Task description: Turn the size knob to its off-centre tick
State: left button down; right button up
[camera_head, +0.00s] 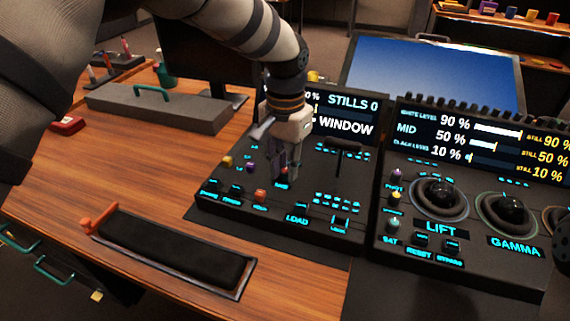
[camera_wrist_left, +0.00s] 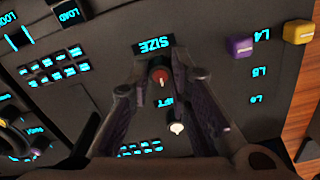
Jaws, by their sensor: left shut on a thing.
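The size knob (camera_wrist_left: 160,77) is a small red knob with a pale mark, next to the SIZE label (camera_wrist_left: 153,44), which reads upside down in the left wrist view. My left gripper (camera_wrist_left: 155,80) is shut on it, one finger on each side. In the head view, my left gripper (camera_head: 285,168) points down onto the left panel, and its fingers largely hide the knob. The tick marks around the knob cannot be made out. My right gripper is not recognisable in either view.
A white-topped knob (camera_wrist_left: 177,128), a purple knob (camera_wrist_left: 240,47) and a yellow knob (camera_wrist_left: 300,32) stand near the gripper. A T-shaped lever (camera_head: 344,145) rises just right of it. The trackball panel (camera_head: 470,262) is further right. A black padded rest (camera_head: 170,248) lies in front.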

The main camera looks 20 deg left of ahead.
aim_at(285, 170)
pick_arm(q)
jog(key=m, duration=0.6)
jog(key=shift+p, duration=0.3)
jog(key=m, duration=0.5)
jog(key=shift+m, duration=0.4)
jog(key=c, duration=1.5)
grip_release()
notch_tip(285, 170, up, 12)
